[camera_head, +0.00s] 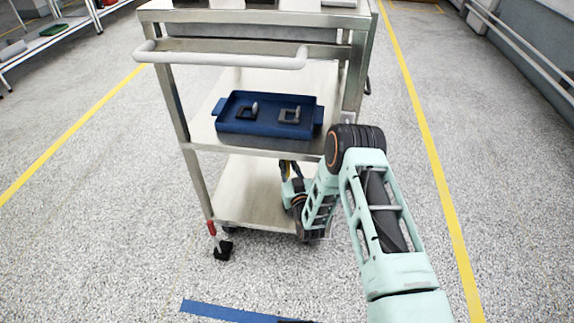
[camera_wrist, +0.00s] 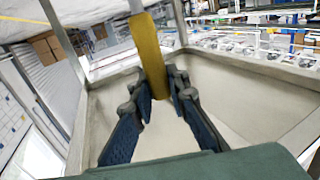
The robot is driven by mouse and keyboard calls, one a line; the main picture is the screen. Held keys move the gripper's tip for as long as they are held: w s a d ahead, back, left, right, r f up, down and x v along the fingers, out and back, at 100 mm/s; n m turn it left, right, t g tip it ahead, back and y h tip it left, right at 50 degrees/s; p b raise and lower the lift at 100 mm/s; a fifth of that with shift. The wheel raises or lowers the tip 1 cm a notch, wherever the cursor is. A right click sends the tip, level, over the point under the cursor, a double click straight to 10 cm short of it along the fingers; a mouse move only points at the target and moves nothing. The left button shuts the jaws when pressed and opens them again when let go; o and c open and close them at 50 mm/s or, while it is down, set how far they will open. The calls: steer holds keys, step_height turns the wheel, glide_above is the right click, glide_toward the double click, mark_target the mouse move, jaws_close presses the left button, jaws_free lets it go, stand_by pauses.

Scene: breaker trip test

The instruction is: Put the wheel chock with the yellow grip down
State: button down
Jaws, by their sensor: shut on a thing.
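In the wrist view a yellow grip (camera_wrist: 151,60) stands upright between the two dark blue fingers of my gripper (camera_wrist: 163,92), which are shut on it. The chock's wedge body is not clearly seen. In the head view my gripper (camera_head: 287,170) is inside the cart (camera_head: 237,190), between the middle shelf and the lower shelf (camera_head: 245,202). The middle shelf's edge and my arm partly hide it. Whether the chock touches the lower shelf cannot be told.
A blue tray (camera_head: 266,130) with two small dark pieces with grey posts (camera_head: 248,109) (camera_head: 290,115) sits on the middle shelf. The visible lower shelf is bare. A caster with a red lever (camera_head: 212,229) stands at the front left. The floor left of the cart is open.

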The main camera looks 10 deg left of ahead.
steer(key=shift+w+r, duration=0.1)
steer(key=c, duration=2.3)
jaws_free()
steer(key=shift+f, duration=0.3)
steer(key=o, duration=0.4)
steer(key=shift+r, duration=0.1)
steer(key=shift+s, duration=0.25)
steer(key=p+v, duration=0.4)
steer(key=v, duration=0.7)
steer(key=shift+s+d, duration=0.15)
steer(key=shift+s, duration=0.2)
